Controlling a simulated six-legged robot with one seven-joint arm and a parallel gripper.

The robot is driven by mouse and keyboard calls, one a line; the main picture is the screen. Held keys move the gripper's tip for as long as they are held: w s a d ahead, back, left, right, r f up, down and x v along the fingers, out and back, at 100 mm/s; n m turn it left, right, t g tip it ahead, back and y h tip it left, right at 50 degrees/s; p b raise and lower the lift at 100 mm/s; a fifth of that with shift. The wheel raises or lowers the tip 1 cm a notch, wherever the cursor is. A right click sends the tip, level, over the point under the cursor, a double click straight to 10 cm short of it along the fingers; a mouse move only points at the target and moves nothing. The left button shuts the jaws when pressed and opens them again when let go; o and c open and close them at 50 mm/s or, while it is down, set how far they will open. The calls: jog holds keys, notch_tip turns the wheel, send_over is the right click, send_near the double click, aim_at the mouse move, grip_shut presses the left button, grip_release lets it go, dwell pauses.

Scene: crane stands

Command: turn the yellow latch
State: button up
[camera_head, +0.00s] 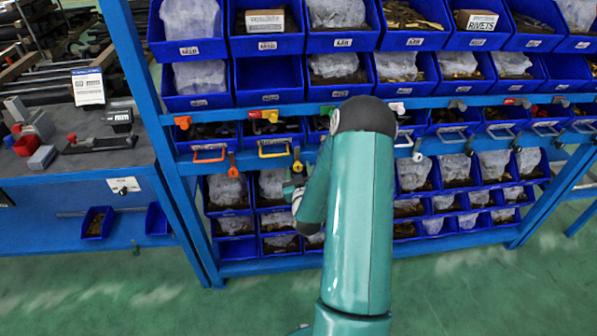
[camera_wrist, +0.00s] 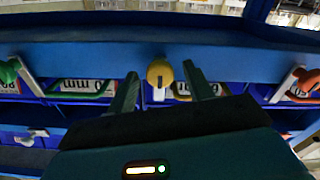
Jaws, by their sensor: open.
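The yellow latch (camera_wrist: 160,72) is near the middle of the wrist view, a rounded knob with a dark slot, on the blue rail (camera_wrist: 230,58). In the head view the yellow latch (camera_head: 297,158) hangs from the rack's rail beside a yellow handle (camera_head: 273,150). My gripper (camera_wrist: 160,70) is open, with one finger on each side of the latch in the picture and a gap showing on both sides. I cannot tell how far the fingertips are from it in depth. In the head view my arm hides most of the gripper.
In the wrist view, a green latch (camera_wrist: 9,72) is at the left and an orange latch (camera_wrist: 302,80) at the right. The rack holds several blue bins (camera_head: 268,82) above and below the rail. A cluttered workbench (camera_head: 95,160) stands left; the green floor (camera_head: 130,290) in front is clear.

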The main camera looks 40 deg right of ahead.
jog(key=c, duration=1)
jog(key=shift+m, duration=0.3)
jog(key=m, duration=0.3)
jog(key=shift+m, duration=0.3)
jog(key=m, duration=0.4)
jog(key=shift+m, duration=0.3)
jog(key=m, duration=0.9)
jog(key=shift+f, duration=0.1)
